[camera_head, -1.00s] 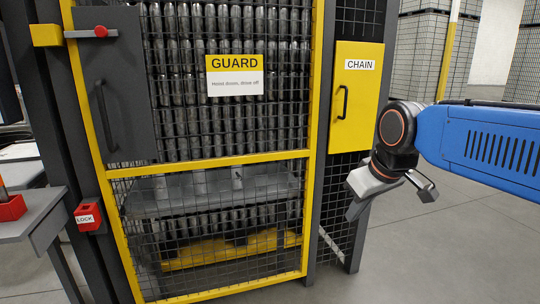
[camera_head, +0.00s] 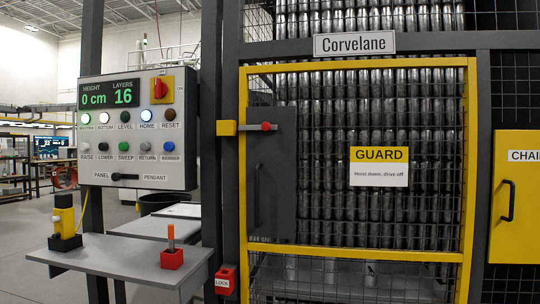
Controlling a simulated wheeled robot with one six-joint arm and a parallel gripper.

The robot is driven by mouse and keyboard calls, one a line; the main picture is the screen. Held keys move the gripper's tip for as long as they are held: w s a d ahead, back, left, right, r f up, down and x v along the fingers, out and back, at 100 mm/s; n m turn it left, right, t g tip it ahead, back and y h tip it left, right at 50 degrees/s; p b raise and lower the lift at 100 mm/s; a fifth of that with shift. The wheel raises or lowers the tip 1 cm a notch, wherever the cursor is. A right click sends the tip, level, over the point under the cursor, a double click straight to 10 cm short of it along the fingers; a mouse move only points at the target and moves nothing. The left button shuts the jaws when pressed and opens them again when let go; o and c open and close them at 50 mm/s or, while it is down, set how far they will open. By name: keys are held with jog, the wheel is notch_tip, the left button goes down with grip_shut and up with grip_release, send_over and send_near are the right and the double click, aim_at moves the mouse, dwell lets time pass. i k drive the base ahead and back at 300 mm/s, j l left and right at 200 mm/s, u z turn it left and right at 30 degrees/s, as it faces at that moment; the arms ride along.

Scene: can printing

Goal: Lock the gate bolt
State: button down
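The gate (camera_head: 468,170) is a yellow-framed mesh panel with a GUARD sign (camera_head: 379,167), and it looks closed. The gate bolt (camera_head: 251,127) is a short grey bar with a red knob (camera_head: 266,127) at the upper left of the gate, on a dark plate (camera_head: 284,176). Its left end meets a yellow block (camera_head: 227,128) on the dark post. I cannot tell whether the bar goes into the block. A dark pull handle (camera_head: 257,195) is below the bolt. My gripper is out of view.
A control panel (camera_head: 137,188) with a red switch (camera_head: 160,90) stands left. Below it, a grey shelf (camera_head: 115,256) holds a yellow device (camera_head: 64,218) and a red holder (camera_head: 172,258). A red LOCK box (camera_head: 226,281) sits low on the post. A yellow CHAIN door (camera_head: 516,230) is right.

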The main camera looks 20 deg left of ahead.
aim_at(265, 126)
jog(key=u, duration=1.15)
